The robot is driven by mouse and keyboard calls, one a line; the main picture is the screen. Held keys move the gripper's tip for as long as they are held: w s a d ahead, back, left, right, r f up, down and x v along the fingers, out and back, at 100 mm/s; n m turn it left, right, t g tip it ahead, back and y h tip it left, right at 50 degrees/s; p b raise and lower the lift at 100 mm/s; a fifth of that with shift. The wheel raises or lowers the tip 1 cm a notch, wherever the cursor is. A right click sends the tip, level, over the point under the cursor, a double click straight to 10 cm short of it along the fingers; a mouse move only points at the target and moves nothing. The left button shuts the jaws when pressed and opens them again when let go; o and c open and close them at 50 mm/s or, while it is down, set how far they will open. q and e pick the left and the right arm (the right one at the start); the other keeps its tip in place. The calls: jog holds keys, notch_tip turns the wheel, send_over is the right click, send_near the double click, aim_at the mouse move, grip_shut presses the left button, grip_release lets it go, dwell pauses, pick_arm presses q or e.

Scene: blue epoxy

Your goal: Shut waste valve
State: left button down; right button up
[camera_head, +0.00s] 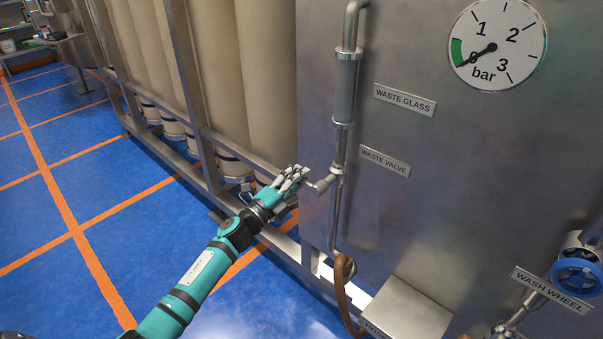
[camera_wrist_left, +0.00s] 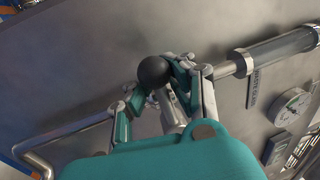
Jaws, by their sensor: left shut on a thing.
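The waste valve (camera_head: 322,186) sits on a vertical steel pipe left of its WASTE VALVE label (camera_head: 385,162). Its lever sticks out to the left, into my left gripper (camera_head: 298,177). In the left wrist view, the lever's black ball knob (camera_wrist_left: 153,72) shows between the fingers of my left gripper (camera_wrist_left: 162,92). The gripper is shut on this lever, and its fingers hide part of it. My right gripper is not in view.
A WASTE GLASS sight tube (camera_head: 345,90) is above the valve. A pressure gauge (camera_head: 497,45) is at upper right. A brown hose (camera_head: 341,285) hangs below, beside a steel box (camera_head: 408,308). A blue wash wheel (camera_head: 577,275) is at right. Blue floor (camera_head: 60,200) is clear at left.

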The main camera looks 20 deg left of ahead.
pick_arm(q)
jog(key=shift+a+f, duration=0.15)
jog(key=shift+f, duration=0.3)
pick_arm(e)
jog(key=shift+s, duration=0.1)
pick_arm(q)
jog(key=c, duration=1.7)
grip_release()
jog(key=o, duration=0.6)
jog(key=shift+s+a+r+n, duration=0.15)
jog(key=shift+s+a+n, duration=0.15)
jog(key=shift+s, duration=0.05)
jog(key=shift+o, duration=0.2)
jog(key=shift+w+d, duration=0.15)
jog(key=shift+r, duration=0.1)
jog(key=shift+s, duration=0.2)
jog(key=v, duration=1.1)
jog(key=shift+s, duration=0.3)
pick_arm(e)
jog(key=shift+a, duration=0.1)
